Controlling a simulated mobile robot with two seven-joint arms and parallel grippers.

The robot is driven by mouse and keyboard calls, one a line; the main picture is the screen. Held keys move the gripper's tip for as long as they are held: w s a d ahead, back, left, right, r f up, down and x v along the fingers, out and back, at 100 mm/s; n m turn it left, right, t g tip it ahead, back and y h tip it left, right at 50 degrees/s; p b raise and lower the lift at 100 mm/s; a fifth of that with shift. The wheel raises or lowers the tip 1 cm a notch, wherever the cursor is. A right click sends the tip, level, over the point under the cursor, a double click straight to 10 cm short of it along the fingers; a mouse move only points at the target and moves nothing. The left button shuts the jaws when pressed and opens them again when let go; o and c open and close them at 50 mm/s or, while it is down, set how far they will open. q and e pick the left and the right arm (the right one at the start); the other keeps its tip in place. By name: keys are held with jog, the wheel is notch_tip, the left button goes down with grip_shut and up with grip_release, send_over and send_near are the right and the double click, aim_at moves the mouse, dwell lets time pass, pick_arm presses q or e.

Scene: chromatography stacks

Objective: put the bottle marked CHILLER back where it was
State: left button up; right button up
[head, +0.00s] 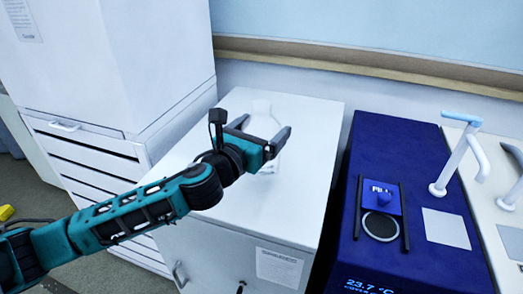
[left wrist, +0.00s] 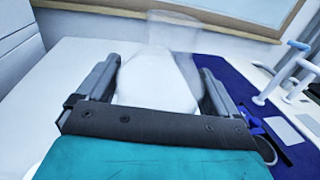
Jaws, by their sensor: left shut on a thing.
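A white bottle (head: 262,122) with a paler, see-through-looking upper part is between the fingers of my left gripper (head: 262,130). In the left wrist view the bottle (left wrist: 157,80) fills the space between the two dark fingers, and the gripper is shut on it. No marking can be read on the side I see. The bottle looks upright over the white cabinet top (head: 270,210); I cannot tell whether its base touches it. My right gripper is not in view.
A white-and-blue stand (head: 460,155) rises further right. A tall white cabinet (head: 110,60) stands left. The cabinet top's front is clear.

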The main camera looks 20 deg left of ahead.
pick_arm(q)
jog(key=shift+f+b, duration=0.7)
jog(key=shift+f, duration=1.3)
jog(key=shift+f, duration=0.1)
jog(key=o, duration=1.4)
jog(key=shift+f, duration=0.15)
jog(key=shift+c, duration=0.2)
jog(key=v, duration=1.2)
jog(key=shift+r+b, duration=0.25)
jog(key=shift+b, duration=0.1)
